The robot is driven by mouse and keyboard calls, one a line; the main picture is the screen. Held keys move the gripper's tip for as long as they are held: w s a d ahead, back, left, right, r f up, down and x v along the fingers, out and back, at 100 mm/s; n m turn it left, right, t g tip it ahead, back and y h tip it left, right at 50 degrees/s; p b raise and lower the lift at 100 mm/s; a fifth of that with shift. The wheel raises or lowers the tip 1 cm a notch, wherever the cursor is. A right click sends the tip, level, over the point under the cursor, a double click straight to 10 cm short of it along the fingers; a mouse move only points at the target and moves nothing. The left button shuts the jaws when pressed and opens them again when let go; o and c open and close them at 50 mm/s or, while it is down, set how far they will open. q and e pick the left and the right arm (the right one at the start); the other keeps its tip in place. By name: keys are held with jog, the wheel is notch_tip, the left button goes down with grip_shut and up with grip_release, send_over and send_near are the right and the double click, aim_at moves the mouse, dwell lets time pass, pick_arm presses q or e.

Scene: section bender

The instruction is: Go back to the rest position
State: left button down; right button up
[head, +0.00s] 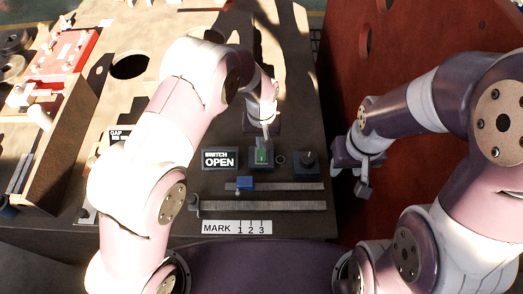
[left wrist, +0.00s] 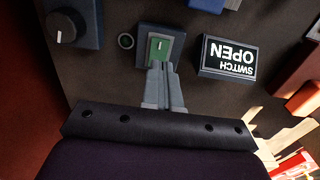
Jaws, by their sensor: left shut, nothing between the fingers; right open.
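My left gripper (head: 266,140) is shut and empty, with its fingertips at the green switch (head: 262,156) on the panel. In the left wrist view the shut fingers (left wrist: 160,68) reach the lower edge of the green switch (left wrist: 160,48); whether they touch it I cannot tell. A black sign (head: 219,159) beside the switch reads "SWITCH OPEN". My right gripper (head: 354,182) hangs at the right, off the panel's right edge and in front of the red-brown surface, with its fingers apart and nothing in them.
A dark knob (head: 306,161) stands right of the switch. Below lie a rail with a blue slider (head: 244,183), a longer bar (head: 262,206) and a "MARK 1 2 3" label (head: 237,227). A red block (head: 66,52) and wooden parts stand at the left. A red-brown wall (head: 420,30) borders the right.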

pick_arm(q)
jog(key=shift+w, duration=0.1)
jog(key=shift+s+a+f+m, duration=0.25)
jog(key=shift+s+m, duration=0.1)
jog(key=shift+s, duration=0.25)
jog(key=shift+s+a+f+m, duration=0.25)
jog(key=shift+s+m, duration=0.1)
jog(key=shift+s, duration=0.25)
jog(key=s+a+r+n+t, duration=0.1)
jog(key=s+a+r, duration=1.2)
jog(key=a, duration=0.4)
jog(key=shift+s+a+r, duration=0.2)
jog(key=shift+r, duration=0.65)
